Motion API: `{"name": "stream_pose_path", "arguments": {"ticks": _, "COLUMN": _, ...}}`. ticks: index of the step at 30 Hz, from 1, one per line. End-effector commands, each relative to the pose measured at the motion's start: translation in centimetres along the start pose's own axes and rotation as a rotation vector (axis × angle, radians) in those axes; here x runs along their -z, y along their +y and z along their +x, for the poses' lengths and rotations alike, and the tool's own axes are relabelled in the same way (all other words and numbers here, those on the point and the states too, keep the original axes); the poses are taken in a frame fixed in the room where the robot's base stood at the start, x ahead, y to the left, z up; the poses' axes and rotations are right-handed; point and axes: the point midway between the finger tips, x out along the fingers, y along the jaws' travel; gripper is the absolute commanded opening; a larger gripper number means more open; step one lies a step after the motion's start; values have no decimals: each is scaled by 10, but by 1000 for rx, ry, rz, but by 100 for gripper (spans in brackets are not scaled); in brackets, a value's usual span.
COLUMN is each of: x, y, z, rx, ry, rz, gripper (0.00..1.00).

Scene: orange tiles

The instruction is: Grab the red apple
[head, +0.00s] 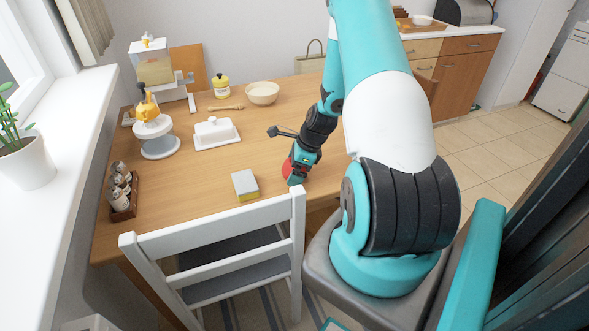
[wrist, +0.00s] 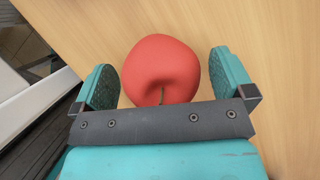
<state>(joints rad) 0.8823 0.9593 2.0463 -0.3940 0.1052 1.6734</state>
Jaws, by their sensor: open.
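The red apple (wrist: 161,68) sits on the wooden table, its stem facing my gripper in the wrist view. My gripper (wrist: 168,80) is open, with one teal finger on each side of the apple. Gaps show between the apple and both fingers, the right one a little wider. In the head view the apple (head: 287,169) is partly hidden behind my gripper (head: 296,178), close to the table's front edge.
A yellow and grey sponge (head: 245,185) lies left of the apple. A white butter dish (head: 216,133), a bowl (head: 262,93) and a wooden dipper (head: 226,107) are farther back. A white chair (head: 215,228) stands at the table's front edge.

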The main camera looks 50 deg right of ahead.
Motion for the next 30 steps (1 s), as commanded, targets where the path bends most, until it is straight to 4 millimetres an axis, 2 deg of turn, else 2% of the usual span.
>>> {"name": "stream_pose_path", "arguments": {"ticks": 7, "x": 0, "y": 0, "z": 2, "rx": 1, "ry": 0, "rz": 0, "gripper": 100}}
{"name": "stream_pose_path", "arguments": {"ticks": 14, "x": 0, "y": 0, "z": 2, "rx": 0, "ry": 0, "rz": -1, "gripper": 47}}
{"name": "stream_pose_path", "arguments": {"ticks": 23, "x": -1, "y": 0, "z": 0, "rx": 1, "ry": -1, "rz": -1, "gripper": 46}}
{"name": "stream_pose_path", "arguments": {"ticks": 26, "x": -3, "y": -1, "z": -5, "rx": 2, "ry": -1, "rz": -2, "gripper": 46}}
{"name": "stream_pose_path", "arguments": {"ticks": 30, "x": -11, "y": -1, "z": -23, "rx": 4, "ry": -1, "rz": -3, "gripper": 46}}
